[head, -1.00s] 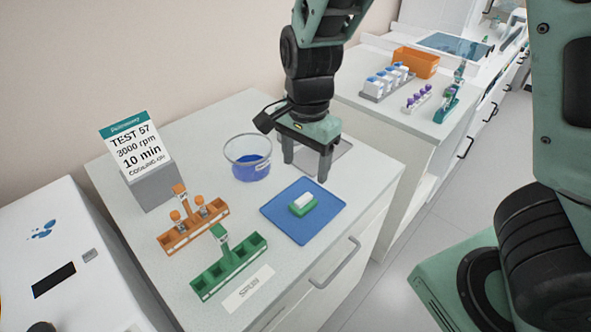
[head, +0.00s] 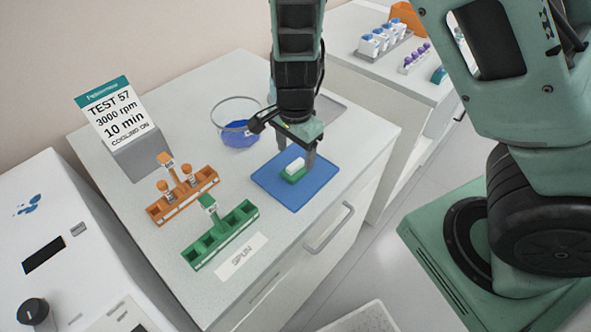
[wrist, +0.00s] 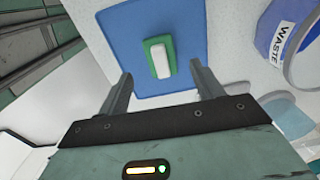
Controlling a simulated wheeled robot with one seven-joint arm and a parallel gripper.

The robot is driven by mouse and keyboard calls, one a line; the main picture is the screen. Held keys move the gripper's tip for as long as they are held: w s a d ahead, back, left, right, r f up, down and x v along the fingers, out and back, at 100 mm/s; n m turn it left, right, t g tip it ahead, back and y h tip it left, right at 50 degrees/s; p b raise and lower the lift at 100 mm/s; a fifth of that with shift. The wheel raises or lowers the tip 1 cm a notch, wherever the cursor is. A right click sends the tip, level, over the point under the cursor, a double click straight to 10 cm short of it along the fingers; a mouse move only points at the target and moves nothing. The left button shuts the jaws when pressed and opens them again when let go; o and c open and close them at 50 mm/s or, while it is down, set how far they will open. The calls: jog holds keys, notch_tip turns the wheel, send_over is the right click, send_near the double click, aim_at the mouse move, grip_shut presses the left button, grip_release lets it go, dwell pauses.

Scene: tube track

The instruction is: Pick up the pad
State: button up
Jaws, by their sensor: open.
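The pad is a small block with a white top and a green base (head: 294,170). It lies on a blue mat (head: 271,186) near the right edge of the bench. My gripper (head: 296,157) is open and points down, at the back of the mat, close to the pad. In the wrist view the pad (wrist: 158,58) lies ahead of the gap between my two fingers (wrist: 166,88), which hold nothing. The pad is apart from the fingers there and its white strip runs along the green base.
An orange rack (head: 183,198) with tubes and a green rack (head: 221,238) stand at the front left. A sign (head: 118,110) stands behind them.

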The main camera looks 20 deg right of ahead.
aim_at(295, 165)
notch_tip(295, 165, down, 5)
jog(key=shift+f, duration=0.15)
jog(key=c, duration=1.1)
